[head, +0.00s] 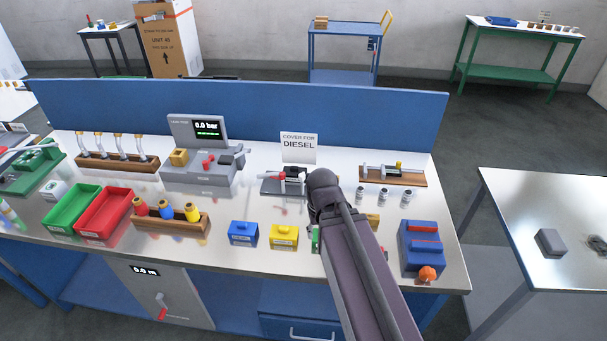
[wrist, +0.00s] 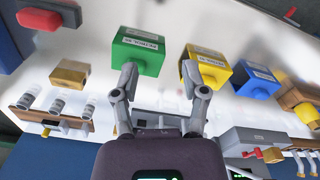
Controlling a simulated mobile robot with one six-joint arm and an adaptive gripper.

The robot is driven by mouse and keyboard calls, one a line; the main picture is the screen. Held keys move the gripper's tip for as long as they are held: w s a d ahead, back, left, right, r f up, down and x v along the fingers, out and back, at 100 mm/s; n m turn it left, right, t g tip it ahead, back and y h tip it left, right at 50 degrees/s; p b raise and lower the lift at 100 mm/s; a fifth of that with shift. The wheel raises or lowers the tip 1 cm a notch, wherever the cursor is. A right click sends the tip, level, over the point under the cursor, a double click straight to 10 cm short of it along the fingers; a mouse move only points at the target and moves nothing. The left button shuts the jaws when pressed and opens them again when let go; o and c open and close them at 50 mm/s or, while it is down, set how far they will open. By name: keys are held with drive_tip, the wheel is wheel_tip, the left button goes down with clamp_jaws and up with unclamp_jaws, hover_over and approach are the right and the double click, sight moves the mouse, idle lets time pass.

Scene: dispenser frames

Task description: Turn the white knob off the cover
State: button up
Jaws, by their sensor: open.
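I cannot make out a white knob for certain in either view. A sign reading "COVER FOR DIESEL" (head: 299,147) stands at the back of the bench. Below it is a low grey fixture (head: 270,187) with black and red parts, partly hidden by my arm.
A blue box (head: 243,233) stands left of the yellow box in the head view. Red (head: 104,212) and green (head: 71,208) trays are at left. A grey pressure unit (head: 200,170) and small cylinders (head: 372,194) stand farther back. A blue panel (head: 250,108) closes the rear.

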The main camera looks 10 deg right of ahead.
drive_tip(key=shift+o, duration=0.8)
drive_tip(key=shift+s+d+r, duration=0.1)
wheel_tip(320, 180, up, 9)
drive_tip(key=n+p, duration=0.5)
drive_tip(key=p, duration=0.4)
hover_over(302, 175)
drive_tip(key=shift+r, duration=0.1)
wheel_tip(302, 175, down, 14)
drive_tip(key=b, duration=1.3)
drive_tip(key=shift+r, duration=0.1)
clamp_jaws()
